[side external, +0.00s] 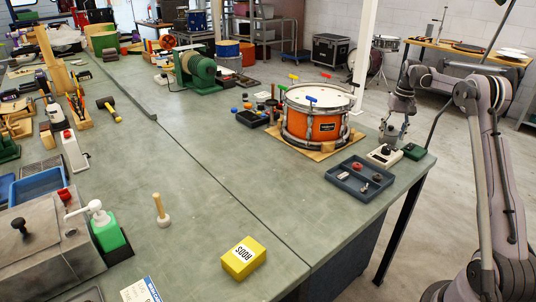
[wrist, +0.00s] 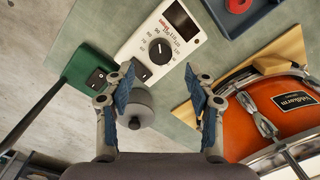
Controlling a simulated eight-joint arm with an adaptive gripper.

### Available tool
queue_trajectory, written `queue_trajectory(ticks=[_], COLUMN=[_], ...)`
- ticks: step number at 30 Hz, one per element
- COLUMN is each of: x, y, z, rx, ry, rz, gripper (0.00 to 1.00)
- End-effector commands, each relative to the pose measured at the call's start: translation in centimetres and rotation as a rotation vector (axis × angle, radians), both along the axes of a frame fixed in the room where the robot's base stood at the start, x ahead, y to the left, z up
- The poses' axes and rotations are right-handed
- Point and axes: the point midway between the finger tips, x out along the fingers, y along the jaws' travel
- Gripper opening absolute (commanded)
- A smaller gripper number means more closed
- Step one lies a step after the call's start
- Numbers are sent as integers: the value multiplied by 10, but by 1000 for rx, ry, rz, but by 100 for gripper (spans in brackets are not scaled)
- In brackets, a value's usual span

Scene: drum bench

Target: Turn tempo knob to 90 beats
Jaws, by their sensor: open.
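A white box (side external: 384,158) with a dark knob on top stands at the bench's right edge in the side view. In the wrist view, the white box (wrist: 143,43) has a dark display and a black round dial (wrist: 160,51) with a pale pointer mark and a printed scale around it. The exact pointer reading is too small to tell. A grey round knob-like part (wrist: 138,108) is partly hidden by the left finger. My gripper (wrist: 160,88) is open and empty, its fingers apart below the dial in the picture. In the side view my gripper (side external: 393,137) hangs just above the box.
A green box (side external: 414,152) sits right beside the white box. A dark tray (side external: 360,180) with small parts lies in front. An orange drum (side external: 313,128) on a wooden board is close to the left.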

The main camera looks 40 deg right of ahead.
Motion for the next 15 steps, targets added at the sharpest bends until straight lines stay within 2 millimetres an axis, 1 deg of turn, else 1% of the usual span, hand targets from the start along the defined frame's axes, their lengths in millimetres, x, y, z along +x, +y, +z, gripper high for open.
queue_trajectory(ticks=[1, 6, 10, 15], x=[-1, -2, -2, -3], y=[0, -2, -2, -3], z=[11, 40, 54, 63], rx=[0, 0, 0, 0], ry=[0, 0, 0, 0], rz=[0, 0, 0, 0], gripper=[55, 55, 55, 55])
